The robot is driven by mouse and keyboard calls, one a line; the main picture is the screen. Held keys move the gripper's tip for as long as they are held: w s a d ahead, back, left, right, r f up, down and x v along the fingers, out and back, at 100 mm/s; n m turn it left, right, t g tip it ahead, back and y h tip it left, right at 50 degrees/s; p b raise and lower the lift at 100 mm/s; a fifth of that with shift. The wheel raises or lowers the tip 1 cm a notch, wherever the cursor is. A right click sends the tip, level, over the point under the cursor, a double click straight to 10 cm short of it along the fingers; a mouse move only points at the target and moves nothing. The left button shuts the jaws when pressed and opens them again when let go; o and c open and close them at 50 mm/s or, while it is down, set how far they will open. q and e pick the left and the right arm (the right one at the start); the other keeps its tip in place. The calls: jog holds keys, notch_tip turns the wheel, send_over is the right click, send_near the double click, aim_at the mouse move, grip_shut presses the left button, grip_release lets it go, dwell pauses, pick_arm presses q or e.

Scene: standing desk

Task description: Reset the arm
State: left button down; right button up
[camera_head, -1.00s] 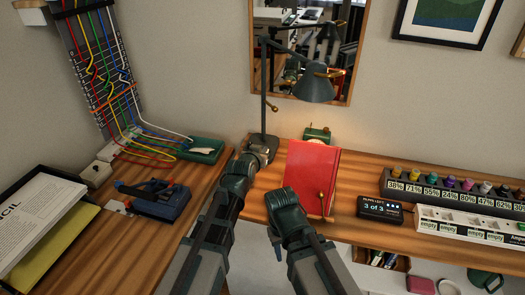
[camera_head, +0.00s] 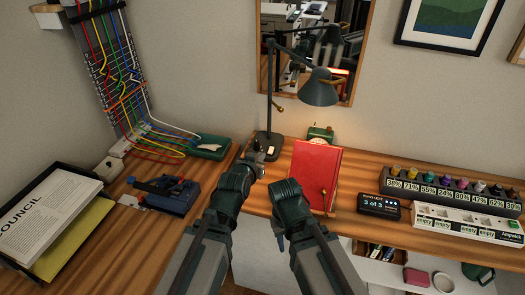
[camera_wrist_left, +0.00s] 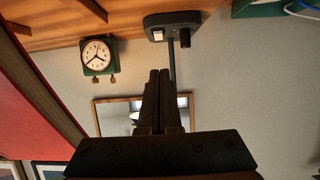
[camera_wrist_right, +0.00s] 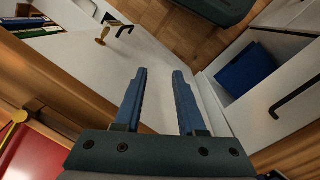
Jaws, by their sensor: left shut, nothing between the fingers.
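My left arm reaches in from the left, and its gripper (camera_head: 259,166) is over the desk just in front of the lamp base. In the left wrist view the left fingers (camera_wrist_left: 160,98) are together with nothing between them. My right gripper (camera_head: 281,243) is low at the desk's front edge, left of the red book, mostly hidden behind its own wrist in the head view. In the right wrist view its blue fingers (camera_wrist_right: 158,98) are apart and empty, pointing down past the desk toward the white drawers and wood floor.
A red book (camera_head: 314,177) stands upright close by my grippers. Behind are a desk lamp (camera_head: 319,88) and a green clock (camera_wrist_left: 99,56). A blue device (camera_head: 168,194) and a paper tray (camera_head: 45,212) lie left. A counter display (camera_head: 379,206) and bottle rack (camera_head: 450,190) stand right.

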pick_arm(q)
jog(key=shift+s, duration=0.1)
dwell(0.4)
jog(key=s+f+g+p, duration=0.1)
jog(key=s+g+p, duration=0.1)
jog(key=s, duration=0.1)
jog(key=s+d+f+g+p, duration=0.1)
jog(key=g, duration=0.1)
jog(key=shift+s+f+m+y+p, duration=0.2)
jog(key=shift+f+m+y+p, duration=0.1)
jog(key=shift+f, duration=0.05)
jog(key=s+g+p, duration=0.1)
jog(key=s, duration=0.1)
jog(key=s+f+g+y, duration=0.1)
jog(key=s, duration=0.1)
jog(key=s+f+g+p, duration=0.1)
jog(key=s, duration=0.1)
jog(key=shift+s+a+g+p, duration=0.1)
jog(key=shift+a+g+p, duration=0.2)
jog(key=shift+a+p, duration=0.1)
jog(key=s+a+g+y+p, duration=0.3)
jog(key=s+g, duration=0.2)
jog(key=s, duration=0.6)
jog(key=shift+r+g, duration=0.4)
jog(key=shift+s+a, duration=0.1)
